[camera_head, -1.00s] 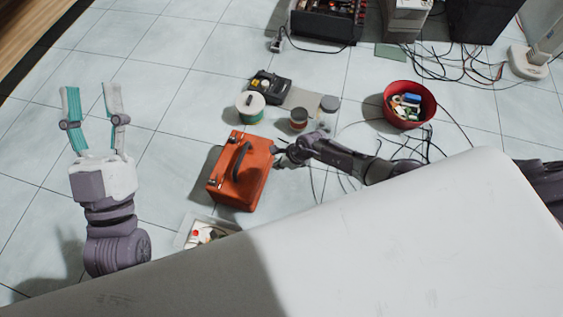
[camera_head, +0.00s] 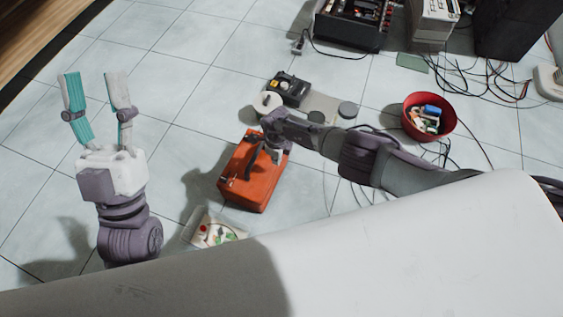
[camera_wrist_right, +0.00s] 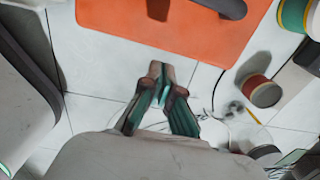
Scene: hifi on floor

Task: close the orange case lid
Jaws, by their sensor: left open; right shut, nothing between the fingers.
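The orange case (camera_head: 246,187) stands on the tiled floor in the middle of the head view, with a dark handle on top. Its lid looks down; I cannot tell if it is fully shut. My right gripper (camera_head: 276,154) shows over the case's upper right part and hides some of it. In the right wrist view, the shut, empty fingers (camera_wrist_right: 158,68) point toward an orange face of the case (camera_wrist_right: 190,28), with floor showing between. My left gripper (camera_head: 97,80) is open and empty, well to the left of the case.
A clear box of small parts (camera_head: 193,238) stands below the case. A spool (camera_head: 267,102), a black and yellow device (camera_head: 289,88) and a red bowl (camera_head: 414,129) stand beyond it. Cables lie at the right. The floor at the left is clear.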

